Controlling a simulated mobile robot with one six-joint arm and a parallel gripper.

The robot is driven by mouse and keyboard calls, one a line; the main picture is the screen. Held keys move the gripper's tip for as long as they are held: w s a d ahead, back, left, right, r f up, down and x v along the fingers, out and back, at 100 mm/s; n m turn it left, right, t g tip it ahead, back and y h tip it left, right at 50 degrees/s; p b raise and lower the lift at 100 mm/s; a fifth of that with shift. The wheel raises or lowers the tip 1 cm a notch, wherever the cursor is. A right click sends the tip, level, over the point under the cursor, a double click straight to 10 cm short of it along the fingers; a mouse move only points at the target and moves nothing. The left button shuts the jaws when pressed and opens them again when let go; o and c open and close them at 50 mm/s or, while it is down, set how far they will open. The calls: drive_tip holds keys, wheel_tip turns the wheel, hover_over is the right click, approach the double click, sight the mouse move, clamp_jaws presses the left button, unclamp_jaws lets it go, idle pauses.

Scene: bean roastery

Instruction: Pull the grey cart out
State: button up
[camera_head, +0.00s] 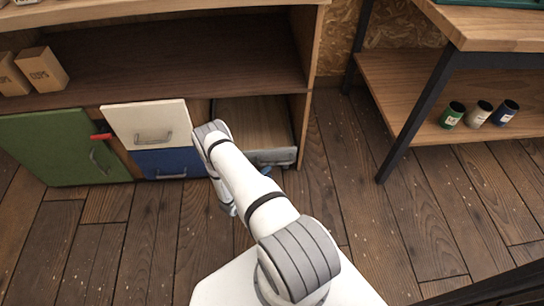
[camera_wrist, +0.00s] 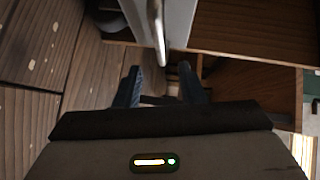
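The grey cart (camera_head: 273,156) sits low in the right bay of the cabinet, its grey front edge showing just right of my arm. Part of it is hidden behind my arm. In the wrist view, a light grey panel (camera_wrist: 182,22) with a bar handle (camera_wrist: 158,35) is straight ahead, probably the cart's front. My gripper (camera_wrist: 160,88) is open, its two dark fingers apart with nothing between them. The handle's near end lies just beyond the fingertips, about midway between them. In the head view my gripper is mostly hidden by my arm.
The cabinet has a green door (camera_head: 62,148), a white drawer (camera_head: 148,124) and a blue drawer (camera_head: 170,162) left of the bay. A table with a lower shelf (camera_head: 415,85) holding several small tins stands at right. The plank floor (camera_head: 350,190) before the bay is clear.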

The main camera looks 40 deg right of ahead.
sight(277, 163)
drive_tip(key=x, duration=0.2)
drive_tip(key=b+x, duration=0.1)
drive_tip(key=x, duration=0.2)
drive_tip(key=b+x, duration=0.1)
drive_tip(key=x, duration=0.2)
drive_tip(key=shift+w+a, duration=0.1)
drive_tip(key=shift+w, duration=0.25)
drive_tip(key=shift+c, duration=0.5)
clamp_jaws()
